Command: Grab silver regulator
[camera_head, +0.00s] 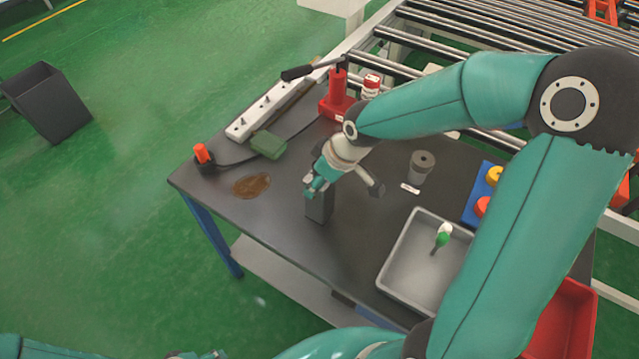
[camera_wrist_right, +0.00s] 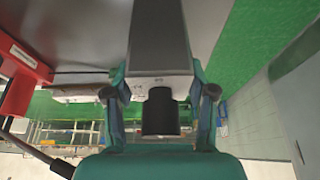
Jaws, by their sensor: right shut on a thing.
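My right gripper (camera_head: 317,188) is over the near-left part of the dark table and is shut on a regulator (camera_head: 320,208). In the head view the regulator is a dark grey upright block below the fingers, partly hidden by them. In the right wrist view the regulator (camera_wrist_right: 158,45) shows a long dark grey body, a silver collar and a black round end between the two fingers (camera_wrist_right: 160,95). I cannot tell whether it touches the table. A bit of my left gripper (camera_head: 195,355) shows at the bottom edge; its jaws are cut off.
A grey tray (camera_head: 385,278) holds a green-handled item. A grey cylinder (camera_head: 422,168), a red press (camera_head: 337,100), a power strip (camera_head: 265,112), a green box (camera_head: 268,144) and a brown stain (camera_head: 251,186) are on the table. A red bin (camera_head: 565,318) stands at right.

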